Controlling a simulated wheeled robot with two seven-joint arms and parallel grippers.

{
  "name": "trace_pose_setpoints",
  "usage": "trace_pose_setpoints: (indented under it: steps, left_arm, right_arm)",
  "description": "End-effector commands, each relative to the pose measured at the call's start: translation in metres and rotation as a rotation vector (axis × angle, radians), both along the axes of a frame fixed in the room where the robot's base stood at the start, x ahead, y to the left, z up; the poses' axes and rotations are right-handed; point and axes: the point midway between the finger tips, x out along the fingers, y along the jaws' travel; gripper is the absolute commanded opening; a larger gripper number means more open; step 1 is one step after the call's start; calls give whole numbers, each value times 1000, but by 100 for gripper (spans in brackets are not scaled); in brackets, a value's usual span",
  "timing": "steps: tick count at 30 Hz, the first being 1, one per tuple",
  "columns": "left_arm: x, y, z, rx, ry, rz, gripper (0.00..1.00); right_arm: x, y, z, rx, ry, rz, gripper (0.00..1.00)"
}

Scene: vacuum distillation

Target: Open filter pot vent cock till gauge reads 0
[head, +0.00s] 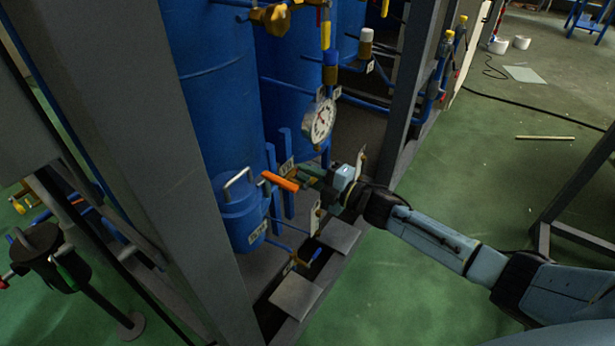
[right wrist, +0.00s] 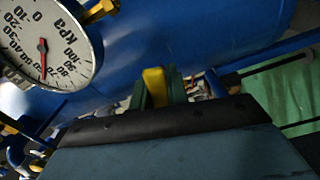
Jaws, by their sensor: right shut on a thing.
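The filter pot (head: 238,212) is the small blue pot with a grey bail handle at the lower middle of the head view. An orange lever (head: 280,181) lies beside it. My right gripper (head: 312,174) is at the right of this lever. In the right wrist view its green fingers (right wrist: 156,88) are shut on a yellow handle (right wrist: 154,82); I cannot tell whether this is the vent cock's. The round white gauge (head: 319,121) is above the gripper and also shows in the wrist view (right wrist: 25,35), marked kPa. Its red needle points down; the exact reading is unclear.
A grey upright (head: 170,110) stands left of the pot and another (head: 408,85) behind the gauge. A black fixture (head: 45,255) stands at left.

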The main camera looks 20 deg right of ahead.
Motion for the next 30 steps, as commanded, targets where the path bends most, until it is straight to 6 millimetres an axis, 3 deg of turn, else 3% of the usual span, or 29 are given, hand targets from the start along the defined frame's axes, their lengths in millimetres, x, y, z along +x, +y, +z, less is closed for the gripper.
trace_pose_setpoints:
  steps: [9, 24, 25, 30]
  left_arm:
    - [0, 2, -4, 3, -1, 0, 36]
    - [-1, 3, -8, 5, 7, -1, 36]
    - [-1, 3, -8, 5, 7, -1, 36]
    - [-1, 3, -7, 4, 4, -1, 36]
  right_arm:
    - [0, -1, 5, -92, -60, 0, 0]
    - [0, -1, 5, -107, -69, 0, 0]
    - [0, -1, 5, -106, -68, 0, 18]
    - [0, -1, 5, -106, -68, 0, 38]
